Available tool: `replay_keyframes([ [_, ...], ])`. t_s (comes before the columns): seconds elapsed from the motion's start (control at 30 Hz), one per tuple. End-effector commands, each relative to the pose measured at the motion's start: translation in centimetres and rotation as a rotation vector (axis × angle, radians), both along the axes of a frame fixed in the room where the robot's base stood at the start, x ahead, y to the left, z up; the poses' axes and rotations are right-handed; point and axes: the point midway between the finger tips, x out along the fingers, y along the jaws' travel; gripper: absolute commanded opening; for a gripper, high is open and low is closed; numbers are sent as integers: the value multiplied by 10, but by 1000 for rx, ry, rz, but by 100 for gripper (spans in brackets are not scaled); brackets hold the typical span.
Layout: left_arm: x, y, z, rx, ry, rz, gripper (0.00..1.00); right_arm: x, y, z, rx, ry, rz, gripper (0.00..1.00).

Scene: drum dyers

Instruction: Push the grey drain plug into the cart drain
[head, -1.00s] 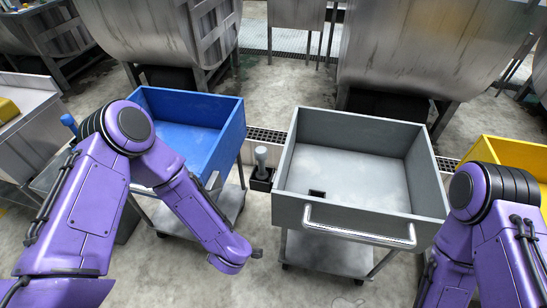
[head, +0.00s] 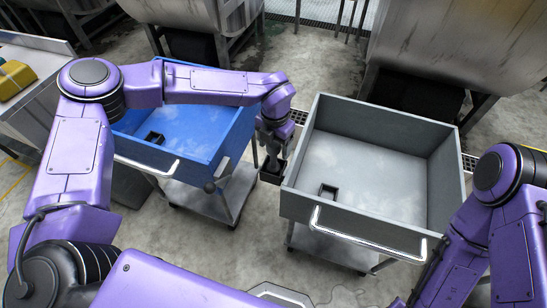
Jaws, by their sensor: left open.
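The black holder (head: 270,176) of the grey drain plug is on the grey cart's left side, in the gap between the carts. My left gripper (head: 273,150) is open and points down right over this holder. The gripper hides most or all of the plug, and I cannot tell whether the fingers touch it. My right arm is at the right edge, with its gripper out of view.
A blue cart (head: 225,145) with its own drain (head: 154,138) stands on the left, under my left forearm. Metal handles (head: 365,240) run along the cart fronts. Big steel drums (head: 455,45) stand behind. The grey cart's tub is otherwise empty.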

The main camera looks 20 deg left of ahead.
Motion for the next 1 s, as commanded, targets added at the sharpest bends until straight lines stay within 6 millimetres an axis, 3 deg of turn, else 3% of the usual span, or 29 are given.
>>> replay_keyframes([
  [0.07,-1,-1,-10,1,5,-1,73,0,0,14,0,0,0,0],
  [0.2,-1,0,-31,1,2,0,73,0,0,15,0,0,0,0],
  [0.4,-1,1,-34,1,0,1,73,0,0,14,0,0,0,0],
  [0.43,-1,1,-34,1,0,1,70,0,0,14,0,0,0,0],
  [0.47,-1,1,-34,1,0,1,60,0,0,14,0,0,0,0],
  [0.6,-1,1,-34,1,0,1,14,0,0,14,0,0,0,0],
  [0.87,0,1,-33,1,-1,1,11,0,0,14,0,0,0,0],
  [1.0,1,1,-21,-1,-5,1,11,0,0,8,0,0,0,0],
])
